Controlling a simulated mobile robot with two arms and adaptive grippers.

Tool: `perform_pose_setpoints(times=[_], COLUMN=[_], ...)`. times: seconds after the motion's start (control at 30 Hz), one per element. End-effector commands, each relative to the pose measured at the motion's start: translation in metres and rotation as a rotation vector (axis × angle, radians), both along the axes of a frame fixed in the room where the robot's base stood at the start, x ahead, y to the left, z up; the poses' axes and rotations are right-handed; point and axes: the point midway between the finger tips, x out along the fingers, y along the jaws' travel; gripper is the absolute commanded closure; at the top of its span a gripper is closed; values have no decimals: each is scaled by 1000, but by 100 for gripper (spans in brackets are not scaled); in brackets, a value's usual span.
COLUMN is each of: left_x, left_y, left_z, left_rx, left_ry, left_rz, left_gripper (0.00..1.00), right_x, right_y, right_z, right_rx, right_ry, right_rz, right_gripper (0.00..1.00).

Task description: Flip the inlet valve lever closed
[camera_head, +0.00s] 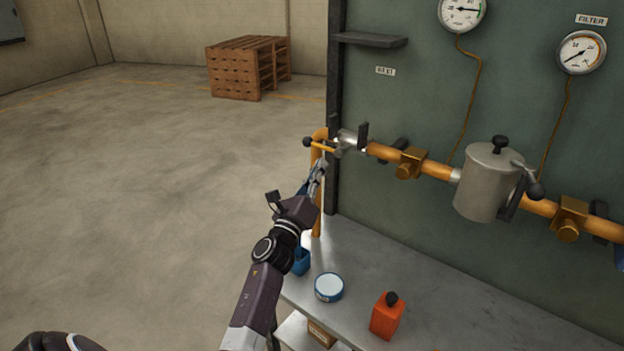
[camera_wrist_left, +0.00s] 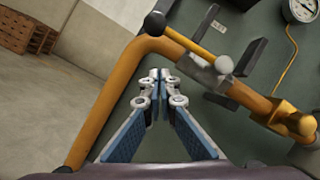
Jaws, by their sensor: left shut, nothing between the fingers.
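The inlet valve (camera_head: 348,141) is a silvery body on the yellow pipe, near the left post of the green panel. Its yellow lever (camera_head: 322,147) with a black knob points left, roughly along the pipe. In the left wrist view the lever (camera_wrist_left: 192,39) runs from the knob at the upper left down toward the valve body (camera_wrist_left: 213,77). My left gripper (camera_head: 320,168) is just below the lever, beside the vertical pipe. In the wrist view its fingertips (camera_wrist_left: 157,80) are together and empty, below the knob and apart from it in the picture. My right gripper is not in view.
The yellow pipe (camera_wrist_left: 95,120) bends down close by my left gripper. A grey filter housing (camera_head: 488,182) is farther right on the pipe. Below, a metal table (camera_head: 450,305) carries a round blue-rimmed tin (camera_head: 329,287) and an orange bottle (camera_head: 386,317). The floor at left is open.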

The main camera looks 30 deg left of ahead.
Motion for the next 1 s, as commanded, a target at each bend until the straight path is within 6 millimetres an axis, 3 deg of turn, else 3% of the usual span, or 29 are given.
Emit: perform_pose_setpoints(times=[0.03, 0.3, 1.0], left_x=[-3, -6, -7], left_y=[7, 19, 22], left_z=[12, 27, 29], left_rx=[6, 2, 51], left_ry=[2, 3, -2], left_rz=[4, 3, 3], left_gripper=[100, 100, 100], right_x=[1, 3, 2], right_y=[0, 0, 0], right_z=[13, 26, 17], right_rx=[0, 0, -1], right_ry=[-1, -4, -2], right_rz=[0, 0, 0], right_gripper=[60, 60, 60])
